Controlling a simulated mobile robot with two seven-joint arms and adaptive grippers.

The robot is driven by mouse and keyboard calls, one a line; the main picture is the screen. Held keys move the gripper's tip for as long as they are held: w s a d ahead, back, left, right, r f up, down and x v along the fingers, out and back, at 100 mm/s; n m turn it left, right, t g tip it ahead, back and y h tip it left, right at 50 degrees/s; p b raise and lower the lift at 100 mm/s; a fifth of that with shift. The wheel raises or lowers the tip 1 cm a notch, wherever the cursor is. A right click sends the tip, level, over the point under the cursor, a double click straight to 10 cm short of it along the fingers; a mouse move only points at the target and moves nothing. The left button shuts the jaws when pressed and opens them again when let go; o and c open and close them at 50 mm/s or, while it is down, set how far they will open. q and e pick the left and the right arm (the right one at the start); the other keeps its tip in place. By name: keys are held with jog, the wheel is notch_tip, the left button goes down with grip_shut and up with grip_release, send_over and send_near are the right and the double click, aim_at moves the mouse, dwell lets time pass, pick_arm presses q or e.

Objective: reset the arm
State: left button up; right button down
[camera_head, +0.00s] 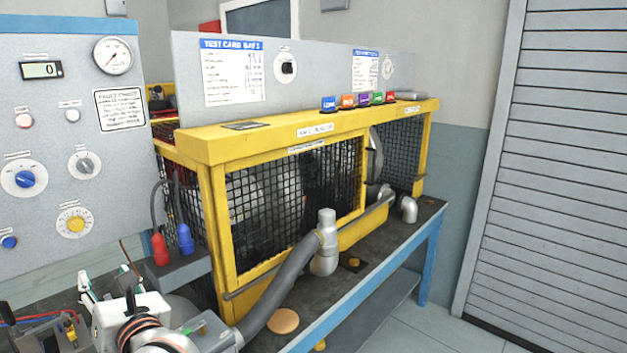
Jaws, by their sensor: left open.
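My left gripper (108,284) is low at the left of the head view, in front of the grey control panel (110,190). Its pale fingers stand apart, and I see nothing held between them. Much of the arm behind it is cut off by the bottom edge. My right gripper does not show.
A yellow guard frame with black mesh (290,200) stands on the blue-legged bench (395,280). A grey hose (285,285) bends up to a pipe fitting beside my left arm. Red and blue plugs (160,248) stand near the gripper. Floor at right is clear.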

pick_arm(q)
jog(key=s+d+m+t+h, duration=0.15)
jog(key=d+m+t, duration=0.35)
jog(key=m, duration=0.5)
jog(key=d+m+t+h, duration=0.2)
jog(key=d+m+t, duration=0.3)
jog(key=m, duration=0.5)
jog(key=d+f+m+h, duration=0.4)
jog(key=f+m+h, duration=0.2)
jog(key=f+m, duration=0.15)
jog(key=d+f+m+h, duration=0.4)
jog(key=f+m+h, duration=0.2)
jog(key=f+m, duration=0.15)
jog(key=s+f+m+g, duration=0.3)
jog(key=s+f+m, duration=0.1)
jog(key=f, duration=0.6)
jog(key=s+f+m+g, duration=0.3)
jog(key=s+f, duration=0.3)
jog(key=f, duration=0.4)
jog(key=s+f+m+g, duration=0.4)
jog(key=s+f+g, duration=0.1)
jog(key=f, duration=0.5)
jog(key=shift+s+d+f+m, duration=0.2)
jog(key=shift+s+d+m, duration=0.05)
jog(key=shift+s+m, duration=0.05)
